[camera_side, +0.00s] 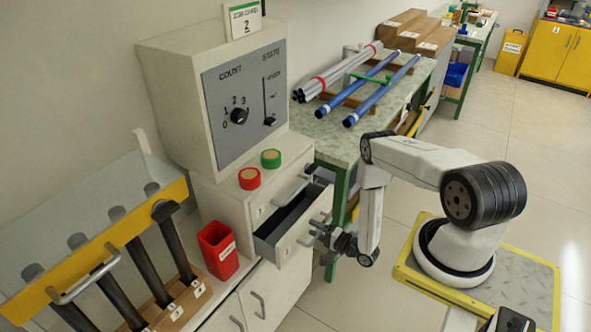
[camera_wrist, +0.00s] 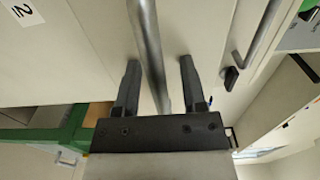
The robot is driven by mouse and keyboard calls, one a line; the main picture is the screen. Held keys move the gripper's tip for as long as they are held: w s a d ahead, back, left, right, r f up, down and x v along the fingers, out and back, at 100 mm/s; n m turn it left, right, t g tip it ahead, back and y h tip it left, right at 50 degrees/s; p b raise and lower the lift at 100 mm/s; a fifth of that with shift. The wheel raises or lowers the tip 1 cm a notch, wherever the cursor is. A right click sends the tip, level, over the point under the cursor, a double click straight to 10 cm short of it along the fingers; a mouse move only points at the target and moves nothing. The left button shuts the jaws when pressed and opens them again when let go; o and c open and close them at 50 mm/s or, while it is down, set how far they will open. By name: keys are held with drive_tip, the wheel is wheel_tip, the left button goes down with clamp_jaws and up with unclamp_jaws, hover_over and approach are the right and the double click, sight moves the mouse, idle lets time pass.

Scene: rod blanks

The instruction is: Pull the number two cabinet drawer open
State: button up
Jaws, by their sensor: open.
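The number two drawer (camera_side: 296,243) stands partly pulled out of the white cabinet, and its dark inside shows. Its "2" label (camera_wrist: 22,12) is at the upper left in the wrist view. Its grey bar handle (camera_wrist: 148,40) runs between the two fingers of my gripper (camera_wrist: 160,64). The fingers are open, one on each side of the bar, with gaps visible. In the side view my gripper (camera_side: 322,234) is at the drawer's front. Whether a finger touches the handle cannot be told.
A green-legged bench (camera_side: 345,135) with blue and grey rods is close behind my arm. Floor (camera_side: 345,300) is clear in front of the cabinet.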

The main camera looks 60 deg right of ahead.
sight(299, 221)
drive_tip(key=w, duration=0.6)
drive_tip(key=shift+w+r, duration=0.1)
drive_tip(key=s, duration=0.8)
wheel_tip(299, 221, up, 31)
idle(1.6)
drive_tip(key=shift+w+f, duration=0.1)
drive_tip(key=shift+f, duration=0.1)
